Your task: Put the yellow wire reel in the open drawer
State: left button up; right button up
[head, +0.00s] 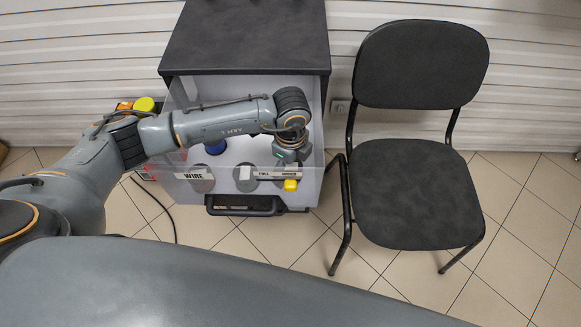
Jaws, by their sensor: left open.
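The open drawer (188,190) is pale, with a front labelled "WIRE" and a black handle below it. My left arm reaches across it from the left. My left gripper (290,168) points down at the drawer's right front part and is open. A small yellow piece (291,185) shows just below the gripper, by the drawer front. I cannot tell if it is the yellow wire reel or whether it touches the gripper. A round yellow thing (144,104) also shows left of the drawer, behind my arm. My right gripper is not in view.
A blue round thing (216,148) sits in the drawer, partly hidden by my arm. A dark cabinet top (245,38) stands above the drawer. A black chair (413,195) stands close on the right. A black cable (155,203) lies on the tiled floor at left.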

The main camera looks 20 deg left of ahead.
pick_arm(q)
notch_tip(320, 180, up, 12)
jog(key=shift+f, duration=0.25)
